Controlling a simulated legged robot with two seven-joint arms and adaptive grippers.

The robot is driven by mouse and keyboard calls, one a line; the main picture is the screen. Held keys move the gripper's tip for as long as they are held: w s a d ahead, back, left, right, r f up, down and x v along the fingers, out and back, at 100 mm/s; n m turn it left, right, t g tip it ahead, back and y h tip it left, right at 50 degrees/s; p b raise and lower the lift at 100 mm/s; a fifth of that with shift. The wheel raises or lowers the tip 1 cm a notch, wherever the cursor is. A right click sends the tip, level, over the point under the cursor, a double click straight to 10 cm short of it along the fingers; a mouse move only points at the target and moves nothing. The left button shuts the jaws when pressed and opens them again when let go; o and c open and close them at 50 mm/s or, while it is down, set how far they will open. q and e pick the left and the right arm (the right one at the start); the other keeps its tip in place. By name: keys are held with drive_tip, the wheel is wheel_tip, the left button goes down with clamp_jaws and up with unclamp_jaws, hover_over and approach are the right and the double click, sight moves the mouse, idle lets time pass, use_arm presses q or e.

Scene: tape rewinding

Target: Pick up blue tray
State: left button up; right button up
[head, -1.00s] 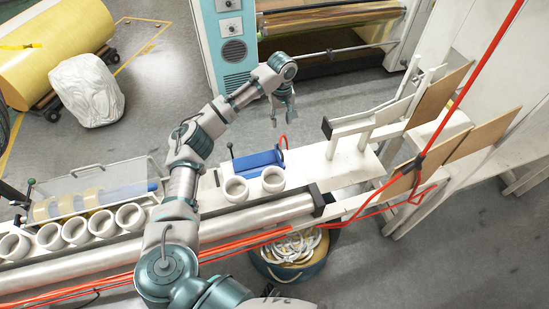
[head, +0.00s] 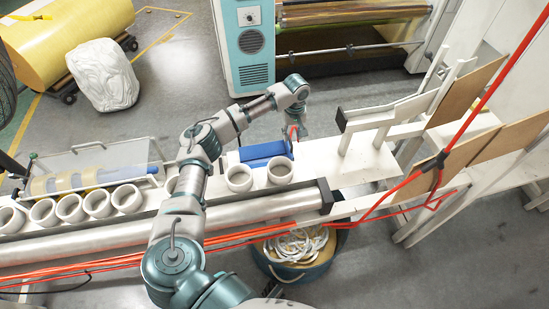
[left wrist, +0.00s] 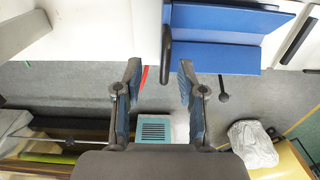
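The blue tray (head: 262,152) sits on the white bench in the middle of the head view. In the left wrist view the tray (left wrist: 218,22) fills the upper right, with a dark bar (left wrist: 166,50) at its near end. My left gripper (head: 293,134) is at the tray's right end in the head view. In the left wrist view my left gripper (left wrist: 158,90) is open, its two fingers apart with nothing between them. The dark bar lies just beyond the gap between the fingers. My right gripper is in neither view.
Several white rings (head: 97,203) and two more in front of the tray stand along the bench. A clear-lidded box (head: 110,158) lies left. A red strip (left wrist: 144,75) and a knobbed lever (left wrist: 223,90) are near the fingers. Red cables (head: 290,226) run across the front.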

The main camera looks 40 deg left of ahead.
sight(288, 149)
use_arm(q)
drive_tip(key=a+f, duration=0.1)
drive_tip(key=f, duration=0.3)
drive_tip(key=a+f, duration=0.1)
drive_tip(key=f, duration=0.1)
drive_tip(key=shift+a+f+b, duration=0.2)
drive_tip(key=shift+a+b, duration=0.1)
drive_tip(key=f, duration=0.1)
drive_tip(key=d+f, duration=0.1)
drive_tip(key=f, duration=0.1)
drive_tip(key=shift+d+f+b, duration=0.25)
drive_tip(key=shift+b, duration=0.1)
drive_tip(key=shift+w+d+f, duration=0.1)
drive_tip(key=shift+d+f, duration=0.05)
drive_tip(key=shift+d, duration=0.25)
drive_tip(key=shift+a, duration=0.35)
drive_tip(key=c, duration=0.5)
drive_tip(key=shift+a+f, duration=0.1)
drive_tip(key=shift+a, duration=0.15)
clamp_jaws()
drive_tip(key=shift+a, duration=0.2)
drive_tip(key=shift+d, duration=0.1)
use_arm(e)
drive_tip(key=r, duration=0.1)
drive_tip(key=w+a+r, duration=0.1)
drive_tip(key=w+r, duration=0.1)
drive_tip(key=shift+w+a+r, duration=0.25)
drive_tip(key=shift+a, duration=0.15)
